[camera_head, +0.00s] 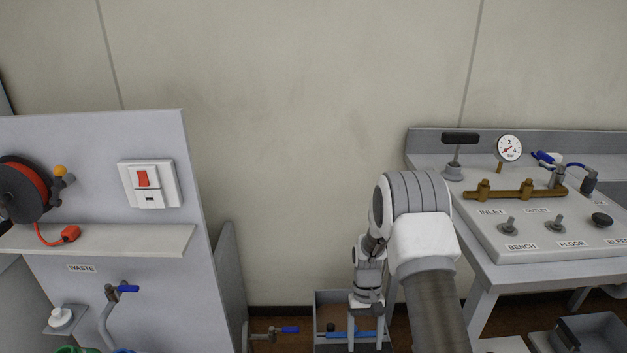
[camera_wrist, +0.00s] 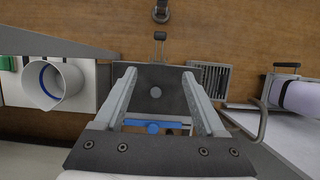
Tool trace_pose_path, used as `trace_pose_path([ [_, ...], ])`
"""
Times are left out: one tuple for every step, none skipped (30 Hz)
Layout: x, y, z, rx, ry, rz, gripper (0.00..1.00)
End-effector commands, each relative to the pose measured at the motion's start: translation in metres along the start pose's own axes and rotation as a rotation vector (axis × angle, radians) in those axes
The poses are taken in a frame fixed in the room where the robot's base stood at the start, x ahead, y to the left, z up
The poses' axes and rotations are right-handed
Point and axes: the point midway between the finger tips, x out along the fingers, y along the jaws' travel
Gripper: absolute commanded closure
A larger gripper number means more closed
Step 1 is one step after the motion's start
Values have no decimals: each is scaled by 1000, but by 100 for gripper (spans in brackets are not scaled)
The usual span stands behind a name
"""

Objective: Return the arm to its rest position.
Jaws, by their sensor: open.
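My arm reaches forward and down from the right of centre in the head view. My gripper (camera_head: 365,338) points down in front of the wall, over or just in front of a grey open box (camera_head: 343,294) low near the floor. In the wrist view my gripper (camera_wrist: 158,82) has its two fingers spread wide, with nothing held between them. A blue bar-like thing (camera_wrist: 152,127) shows between the fingers, farther down. I cannot tell whether the fingers touch the box.
A panel (camera_head: 100,140) with a hose reel (camera_head: 22,190), a switch (camera_head: 148,184) and a shelf (camera_head: 110,240) stands left. A bench (camera_head: 560,250) with valves and a gauge (camera_head: 508,148) stands right, near my arm. The wall above the box is bare.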

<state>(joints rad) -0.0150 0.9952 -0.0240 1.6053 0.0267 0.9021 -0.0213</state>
Motion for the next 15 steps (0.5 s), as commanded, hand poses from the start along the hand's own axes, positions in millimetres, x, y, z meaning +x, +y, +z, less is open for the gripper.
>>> trace_pose_path([
  [-22,0,4,0,29,-1,28],
  [-34,0,6,0,45,-2,28],
  [-49,0,11,0,66,-2,28],
  [-61,0,14,1,83,-3,28],
  [-72,-1,18,1,98,-3,28],
  [-86,-1,24,1,118,-4,28],
  [-96,-1,28,1,134,-4,28],
  [-106,-1,33,1,149,-5,28],
  [-120,-1,40,1,170,-5,28],
  [-130,-1,45,0,185,-5,28],
  [-139,-1,51,0,201,-6,28],
  [-151,-1,58,0,222,-6,28],
  [-160,-1,64,0,237,-6,28],
  [-168,-1,70,0,253,-7,28],
  [-179,-1,79,0,273,-7,28],
])
